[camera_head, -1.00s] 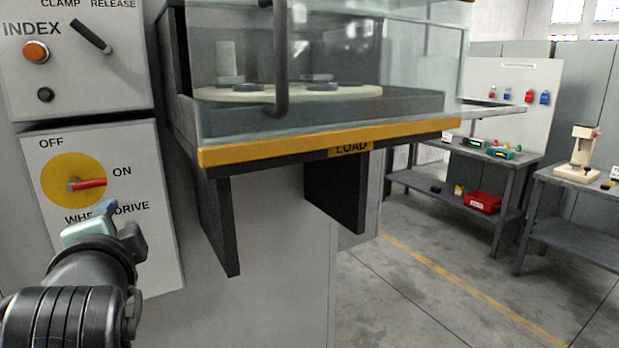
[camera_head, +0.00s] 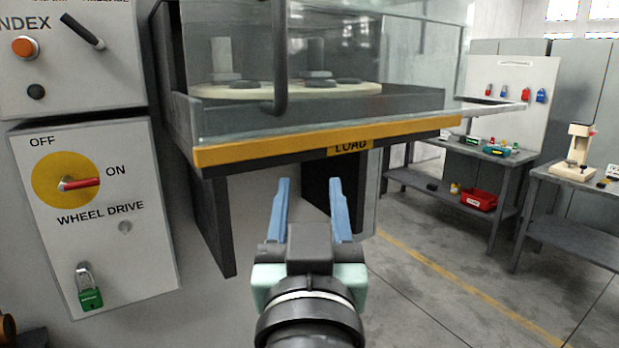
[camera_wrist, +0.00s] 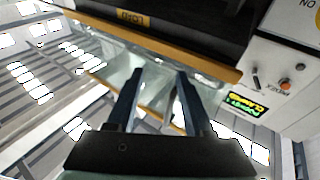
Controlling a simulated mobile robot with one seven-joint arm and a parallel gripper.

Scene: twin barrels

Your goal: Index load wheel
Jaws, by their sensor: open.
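The load wheel (camera_head: 240,91) is a pale disc with dark round pads and grey posts, inside the clear guard (camera_head: 375,55) above the yellow LOAD edge (camera_head: 300,144). The orange INDEX button (camera_head: 25,47) and black CLAMP/RELEASE lever (camera_head: 82,31) are on the upper left panel. The red-handled WHEEL DRIVE switch (camera_head: 80,183) points toward ON. My gripper (camera_head: 311,184) is open and empty, with its blue fingers up in front of and below the LOAD edge. The wrist view shows the INDEX button (camera_wrist: 285,84), the lever (camera_wrist: 255,79) and a lit green-yellow display (camera_wrist: 246,105).
A vertical dark handle (camera_head: 281,60) is on the guard front. Dark supports (camera_head: 213,225) stand below it. A green padlock (camera_head: 90,298) hangs on the lower panel. Benches (camera_head: 480,165) with a red bin (camera_head: 479,199) stand at right, across open floor.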

